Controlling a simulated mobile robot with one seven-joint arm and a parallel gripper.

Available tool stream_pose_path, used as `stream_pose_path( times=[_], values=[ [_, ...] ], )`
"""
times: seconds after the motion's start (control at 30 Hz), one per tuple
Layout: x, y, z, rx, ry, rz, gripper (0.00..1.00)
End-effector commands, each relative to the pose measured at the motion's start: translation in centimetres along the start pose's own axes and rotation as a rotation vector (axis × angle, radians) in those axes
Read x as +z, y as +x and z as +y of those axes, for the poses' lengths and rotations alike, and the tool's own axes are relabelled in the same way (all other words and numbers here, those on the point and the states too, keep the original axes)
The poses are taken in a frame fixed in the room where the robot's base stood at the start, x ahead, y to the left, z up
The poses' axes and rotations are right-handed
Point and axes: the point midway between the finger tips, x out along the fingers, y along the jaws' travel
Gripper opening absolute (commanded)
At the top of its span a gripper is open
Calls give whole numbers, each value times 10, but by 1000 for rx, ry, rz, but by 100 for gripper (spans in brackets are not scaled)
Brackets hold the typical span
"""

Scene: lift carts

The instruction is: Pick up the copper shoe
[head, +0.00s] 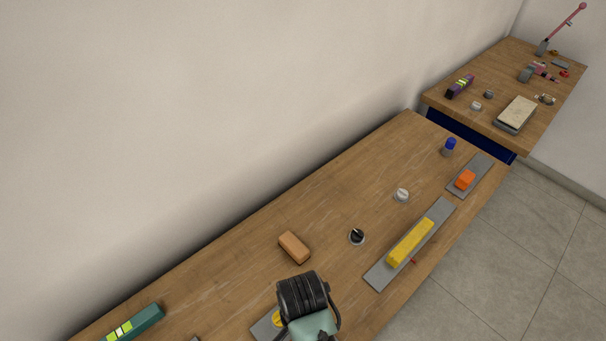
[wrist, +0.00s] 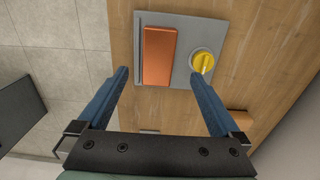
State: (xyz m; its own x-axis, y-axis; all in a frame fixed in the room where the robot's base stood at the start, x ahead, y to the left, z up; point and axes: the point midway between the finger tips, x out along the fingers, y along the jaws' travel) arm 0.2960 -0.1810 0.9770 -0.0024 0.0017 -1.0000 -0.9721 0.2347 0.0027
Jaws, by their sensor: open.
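The copper shoe (wrist: 159,56) is a flat orange-brown block lying on a grey plate (wrist: 176,20) in the wrist view. A yellow knob (wrist: 203,61) on a round base sits to its right on the same plate. My gripper (wrist: 159,75) is open, with its two blue fingers apart and nothing between them. In the wrist view the fingertips lie to either side of the block's lower end; the height gap is hard to tell. In the head view my arm's dark end covers the block, and only part of the grey plate (head: 262,328) and yellow knob (head: 278,318) shows.
A tan block (head: 294,247) lies on the wooden bench (head: 330,210) near my arm. A teal box (head: 134,325) lies at lower left.

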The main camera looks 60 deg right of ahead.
Motion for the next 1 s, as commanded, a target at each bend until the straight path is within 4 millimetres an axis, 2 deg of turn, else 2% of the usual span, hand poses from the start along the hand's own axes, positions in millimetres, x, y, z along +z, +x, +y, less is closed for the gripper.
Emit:
stream_pose_path(
  times=[0.1, 0.27, 0.6, 0.9, 0.93, 1.0],
  values=[
    [0, 13, 0, 1, 0, -1, 100],
    [0, 21, 1, 0, -1, 0, 100],
    [0, 63, 4, -1, -1, 0, 100],
    [0, 69, 4, -3, -1, 1, 100],
    [0, 69, 4, -3, -1, 1, 98],
    [0, 69, 4, -3, -1, 1, 86]
  ],
)
